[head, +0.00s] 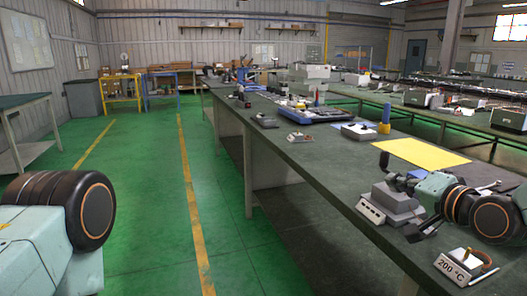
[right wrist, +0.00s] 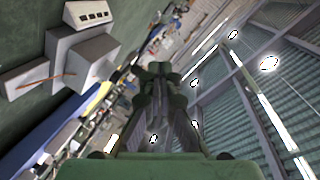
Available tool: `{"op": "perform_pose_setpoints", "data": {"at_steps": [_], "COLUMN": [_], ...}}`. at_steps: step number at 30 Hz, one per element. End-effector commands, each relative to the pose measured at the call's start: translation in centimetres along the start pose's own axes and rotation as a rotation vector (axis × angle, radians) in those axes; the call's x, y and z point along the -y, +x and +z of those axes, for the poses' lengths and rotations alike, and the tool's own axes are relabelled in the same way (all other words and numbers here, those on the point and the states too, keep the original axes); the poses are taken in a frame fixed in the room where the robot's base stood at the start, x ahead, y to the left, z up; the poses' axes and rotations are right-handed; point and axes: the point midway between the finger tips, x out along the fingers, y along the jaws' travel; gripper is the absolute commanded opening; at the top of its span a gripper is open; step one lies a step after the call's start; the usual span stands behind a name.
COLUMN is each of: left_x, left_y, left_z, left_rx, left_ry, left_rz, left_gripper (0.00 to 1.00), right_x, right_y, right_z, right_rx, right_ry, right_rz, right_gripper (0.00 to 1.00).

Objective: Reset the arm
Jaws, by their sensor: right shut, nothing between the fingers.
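My right arm comes in from the right in the head view, over the near end of the long bench (head: 330,180). Its gripper (head: 403,182) points away over the bench, small and partly lost among dark parts. In the right wrist view the gripper (right wrist: 160,70) is shut, with its fingers together and nothing between them. A grey stepped device (head: 397,200) with a pale socket panel stands beside the arm. It also shows at upper left in the right wrist view (right wrist: 82,55). Of my left arm, only a link and dark joint show at lower left; its gripper is out of view.
A block marked 200 °C (head: 453,270) with a ring on it sits at the bench's near edge. A yellow sheet (head: 420,152), a blue tray (head: 312,114) and small devices lie farther along. Green floor (head: 150,200) left of the bench is clear.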

Motion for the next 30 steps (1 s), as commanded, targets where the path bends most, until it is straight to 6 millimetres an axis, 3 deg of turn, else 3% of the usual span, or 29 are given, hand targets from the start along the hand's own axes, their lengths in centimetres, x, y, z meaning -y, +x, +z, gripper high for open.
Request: {"op": "perform_pose_setpoints", "data": {"at_steps": [1, 8, 14, 18, 24, 27, 30], "left_x": [0.0, 0.0, 0.0, 0.0, 0.0, 0.0, 0.0], "left_y": [0.0, 0.0, 0.0, 0.0, 0.0, 0.0, 0.0], "left_z": [0.0, 0.0, 0.0, 0.0, 0.0, 0.0, 0.0], "left_rx": [0.0, 0.001, 0.001, 0.001, 0.001, 0.001, 0.001], "left_ry": [0.0, 0.0, 0.0, 0.0, 0.0, 0.0, 0.0], "left_rz": [0.0, 0.0, 0.0, 0.0, 0.0, 0.0, 0.0], "left_gripper": [0.71, 0.71, 0.71, 0.71, 0.71, 0.71, 0.71], "right_x": [-2.4, -12.0, -19.4, -23.7, -27.8, -28.8, -29.4], "right_y": [-0.1, -3.3, -9.5, -15.4, -24.5, -27.4, -29.0], "right_z": [3.1, 14.6, 23.6, 29.1, 35.6, 37.7, 38.8], "right_rx": [0.051, 0.288, 0.54, 0.729, 0.976, 1.063, 1.108], "right_ry": [-0.066, -0.318, -0.472, -0.539, -0.564, -0.575, -0.575], "right_rz": [0.073, 0.338, 0.527, 0.645, 0.779, 0.8, 0.812], "right_gripper": [0.0, 0.0, 0.0, 0.0, 0.0, 0.0, 0.0]}}
